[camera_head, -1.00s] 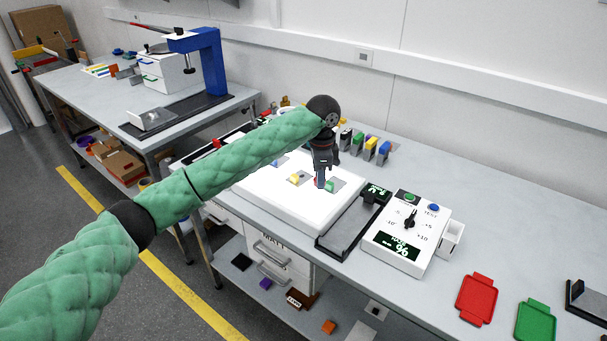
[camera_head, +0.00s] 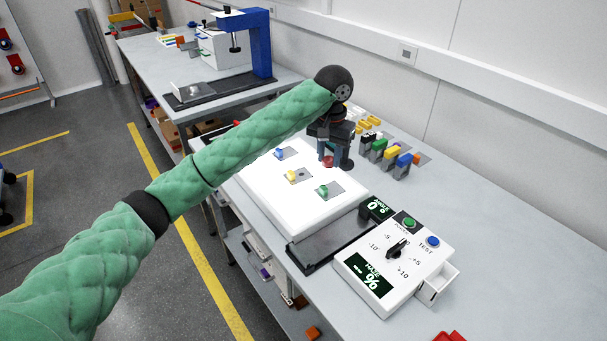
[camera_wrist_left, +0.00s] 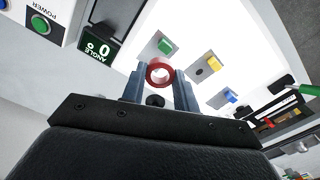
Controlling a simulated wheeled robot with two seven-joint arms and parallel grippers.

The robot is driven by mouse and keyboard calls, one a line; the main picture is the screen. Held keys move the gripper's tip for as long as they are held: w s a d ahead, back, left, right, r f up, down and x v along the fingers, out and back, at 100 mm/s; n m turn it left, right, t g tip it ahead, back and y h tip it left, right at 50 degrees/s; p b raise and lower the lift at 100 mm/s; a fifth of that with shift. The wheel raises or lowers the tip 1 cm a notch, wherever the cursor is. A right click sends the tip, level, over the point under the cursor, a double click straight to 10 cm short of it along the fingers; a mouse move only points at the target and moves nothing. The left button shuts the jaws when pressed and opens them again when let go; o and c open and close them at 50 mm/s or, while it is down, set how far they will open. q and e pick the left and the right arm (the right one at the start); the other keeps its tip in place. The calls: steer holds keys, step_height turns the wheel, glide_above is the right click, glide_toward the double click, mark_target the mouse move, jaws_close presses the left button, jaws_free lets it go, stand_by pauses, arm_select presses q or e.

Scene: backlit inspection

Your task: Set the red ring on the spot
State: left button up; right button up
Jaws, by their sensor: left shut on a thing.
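The red ring (camera_head: 327,161) is between the fingers of my left gripper (camera_head: 329,156), held above the back edge of the white lit panel (camera_head: 318,219). In the left wrist view the ring (camera_wrist_left: 160,72) shows its open hole, with a finger of my left gripper (camera_wrist_left: 159,84) on each side. Grey squares lie on the panel, with a green piece (camera_head: 323,191), a yellow piece (camera_head: 292,176) and a blue piece (camera_head: 279,154) at them. A small dark round mark (camera_head: 301,174) shows beside the yellow piece. My right gripper is out of view.
A dark tray (camera_head: 325,243) and a white meter box (camera_head: 393,266) with a dial stand in front of the panel. Several coloured blocks in dark holders (camera_head: 378,150) stand behind it. The bench to the right is mostly clear.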

arm_select(q)
steer(key=shift+a+n, duration=0.15)
steer(key=shift+n, duration=0.25)
steer(key=shift+w+f, duration=0.15)
steer(key=shift+w, duration=0.1)
steer(key=p, duration=0.4)
glide_above(301, 174)
step_height(301, 174, down, 6)
steer(key=shift+s+f, duration=0.15)
steer(key=shift+f, duration=0.25)
steer(key=shift+f+p, duration=0.65)
steer(key=shift+f, duration=1.3)
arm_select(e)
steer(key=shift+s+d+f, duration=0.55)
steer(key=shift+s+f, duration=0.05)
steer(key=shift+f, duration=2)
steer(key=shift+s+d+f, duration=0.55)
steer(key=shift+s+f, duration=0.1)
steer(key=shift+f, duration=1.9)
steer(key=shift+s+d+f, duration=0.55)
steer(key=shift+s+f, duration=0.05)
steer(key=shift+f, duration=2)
arm_select(q)
steer(key=shift+f, duration=0.1)
